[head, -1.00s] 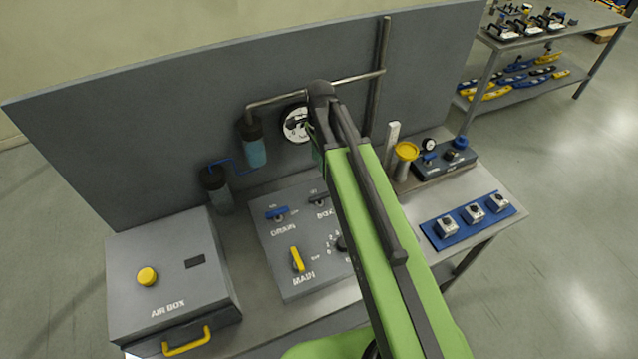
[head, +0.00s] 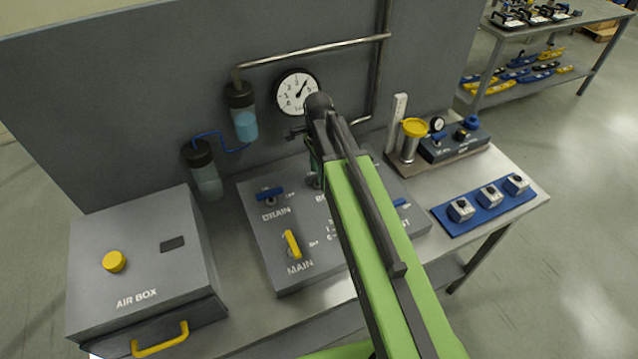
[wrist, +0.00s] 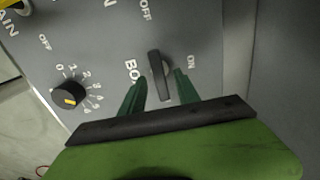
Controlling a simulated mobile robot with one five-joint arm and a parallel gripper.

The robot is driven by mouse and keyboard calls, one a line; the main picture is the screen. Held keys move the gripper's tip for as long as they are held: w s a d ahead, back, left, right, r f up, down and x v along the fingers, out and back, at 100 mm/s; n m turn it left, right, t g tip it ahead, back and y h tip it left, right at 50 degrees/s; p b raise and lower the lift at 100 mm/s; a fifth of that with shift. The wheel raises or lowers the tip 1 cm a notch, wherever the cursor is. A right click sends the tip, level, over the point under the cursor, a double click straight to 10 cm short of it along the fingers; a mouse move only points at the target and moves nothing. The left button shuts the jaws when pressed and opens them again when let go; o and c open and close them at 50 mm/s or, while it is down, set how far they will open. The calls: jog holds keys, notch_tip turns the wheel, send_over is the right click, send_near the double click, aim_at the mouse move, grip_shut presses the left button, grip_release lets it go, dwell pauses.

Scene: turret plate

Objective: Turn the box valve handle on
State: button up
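The box valve handle (wrist: 160,76) is a dark bar on the grey valve panel (wrist: 105,40), beside the partly covered "BOX" label. In the wrist view its bar points roughly toward the "OFF" mark, with the "ON" mark off to its right. My gripper (wrist: 160,75) is open, with one green finger on each side of the handle. A gap shows beside the handle, so I cannot tell of any touch. In the head view my arm hides most of this handle.
The blue drain handle (head: 270,194) and yellow main handle (head: 292,244) are left of my arm. A numbered knob (wrist: 68,95) is near the box handle. The air box (head: 140,262) stands at left; a gauge (head: 297,92) and pipes are behind.

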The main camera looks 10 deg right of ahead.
jog(key=shift+f, duration=0.5)
jog(key=shift+r, duration=0.15)
grip_shut()
jog(key=shift+d, duration=0.15)
